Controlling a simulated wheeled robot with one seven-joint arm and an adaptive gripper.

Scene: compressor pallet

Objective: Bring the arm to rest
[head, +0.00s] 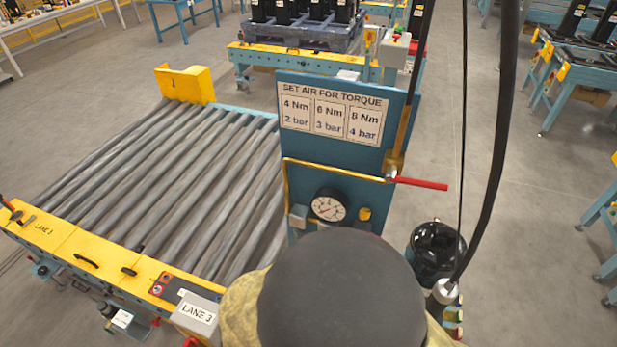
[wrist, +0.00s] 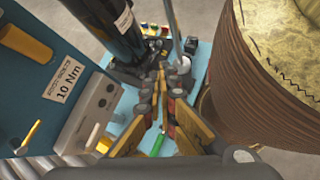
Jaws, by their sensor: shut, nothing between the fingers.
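My gripper (wrist: 162,88) shows in the wrist view, its two fingers close together at the tips with nothing visible between them. Below it is a light blue surface with a black cylinder (wrist: 106,27) and small tools. A green-handled item (wrist: 157,145) shows close beside the fingers. In the head view my gripper cannot be made out. A large dark rounded shape at the bottom centre hides what lies behind it.
A blue panel (head: 372,150) with a torque sign, a gauge (head: 328,205) and a red lever (head: 420,183) stands at the centre. A roller conveyor (head: 150,190) lies left. A black compressor (head: 436,248) and a hanging hose (head: 495,150) are right.

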